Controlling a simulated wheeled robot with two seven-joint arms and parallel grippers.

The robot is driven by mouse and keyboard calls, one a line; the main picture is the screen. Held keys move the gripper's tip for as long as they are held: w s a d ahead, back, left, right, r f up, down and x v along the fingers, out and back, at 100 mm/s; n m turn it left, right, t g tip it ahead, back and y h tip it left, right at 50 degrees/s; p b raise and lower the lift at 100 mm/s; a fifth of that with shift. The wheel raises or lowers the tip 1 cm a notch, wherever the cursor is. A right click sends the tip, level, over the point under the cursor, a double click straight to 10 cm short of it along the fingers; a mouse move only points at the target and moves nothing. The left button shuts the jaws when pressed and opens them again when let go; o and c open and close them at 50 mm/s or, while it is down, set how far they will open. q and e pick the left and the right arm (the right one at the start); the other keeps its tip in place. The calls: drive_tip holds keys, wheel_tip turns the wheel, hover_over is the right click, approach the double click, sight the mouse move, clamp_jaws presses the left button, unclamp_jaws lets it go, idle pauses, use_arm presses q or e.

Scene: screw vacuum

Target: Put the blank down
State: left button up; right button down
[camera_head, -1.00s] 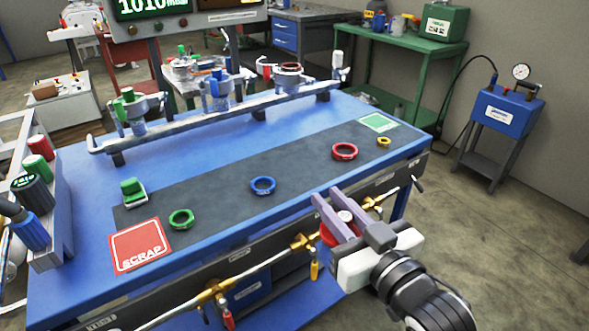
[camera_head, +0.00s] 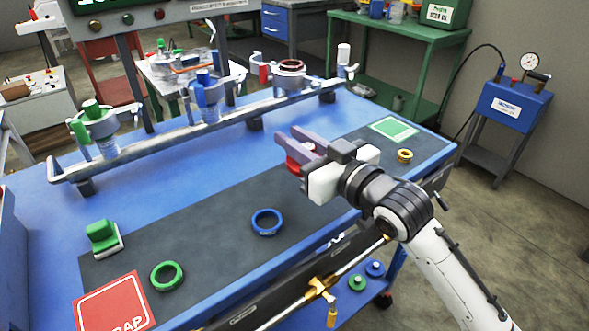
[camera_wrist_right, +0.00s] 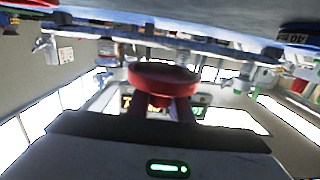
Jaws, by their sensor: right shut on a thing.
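My left gripper does not show.
A blue ring (camera_head: 266,222), a green ring (camera_head: 167,276) and a yellow ring (camera_head: 404,156) lie on the mat. A green block (camera_head: 103,238) and the red scrap square (camera_head: 115,305) are at left, a green square (camera_head: 394,129) at right. A rail with fixtures (camera_head: 205,125) runs behind.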

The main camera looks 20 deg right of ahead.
sight(295, 179)
wheel_tip(295, 179, down, 6)
drive_tip(key=shift+s+r+b, duration=0.1)
drive_tip(key=shift+b, duration=0.55)
drive_tip(key=c, duration=1.6)
unclamp_jaws()
drive_tip(key=shift+r, duration=0.1)
drive_tip(key=v, duration=1.2)
drive_tip(key=shift+p, duration=0.4)
